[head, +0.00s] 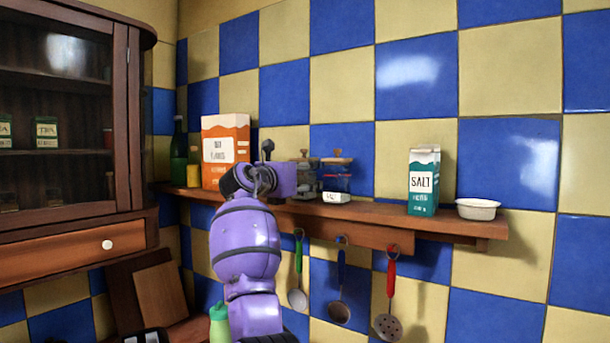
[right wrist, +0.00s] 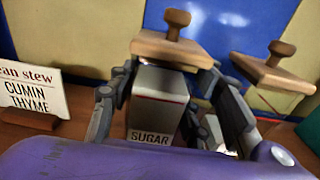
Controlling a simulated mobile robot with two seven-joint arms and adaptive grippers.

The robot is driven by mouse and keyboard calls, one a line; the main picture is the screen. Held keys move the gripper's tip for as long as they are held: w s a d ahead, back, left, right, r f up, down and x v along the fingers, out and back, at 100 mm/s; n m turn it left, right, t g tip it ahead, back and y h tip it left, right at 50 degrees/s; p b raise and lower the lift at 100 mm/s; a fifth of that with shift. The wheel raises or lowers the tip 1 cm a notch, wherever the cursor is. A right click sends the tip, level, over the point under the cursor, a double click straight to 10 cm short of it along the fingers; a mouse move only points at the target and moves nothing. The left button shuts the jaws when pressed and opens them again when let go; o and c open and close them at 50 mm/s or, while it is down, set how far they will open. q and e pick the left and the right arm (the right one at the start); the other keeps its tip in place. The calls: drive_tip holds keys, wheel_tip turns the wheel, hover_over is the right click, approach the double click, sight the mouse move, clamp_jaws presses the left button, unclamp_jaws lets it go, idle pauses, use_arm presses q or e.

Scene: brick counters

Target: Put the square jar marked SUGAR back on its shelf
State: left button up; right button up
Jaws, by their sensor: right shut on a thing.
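The square SUGAR jar (right wrist: 155,92) is grey with a dark-lettered label and a wooden lid with a round knob. In the right wrist view it stands between the fingers of my right gripper (right wrist: 158,100), which is shut on it. In the head view my right gripper (head: 290,180) is at the wall shelf (head: 400,218), and the jar (head: 308,165) shows only partly beyond it. The jar's base is hidden, so I cannot tell whether it touches the shelf. My left gripper is not in view.
Another wood-lidded jar (head: 338,180) stands close to the right. An orange box (head: 225,150) is to the left; a SALT carton (head: 424,180) and white bowl (head: 478,209) are farther right. A recipe card (right wrist: 32,100) stands left of the jar. Utensils hang below.

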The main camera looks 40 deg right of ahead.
drive_tip(key=o, duration=1.5)
drive_tip(key=shift+c, duration=0.2)
drive_tip(key=v, duration=1.2)
drive_tip(key=shift+r, duration=0.2)
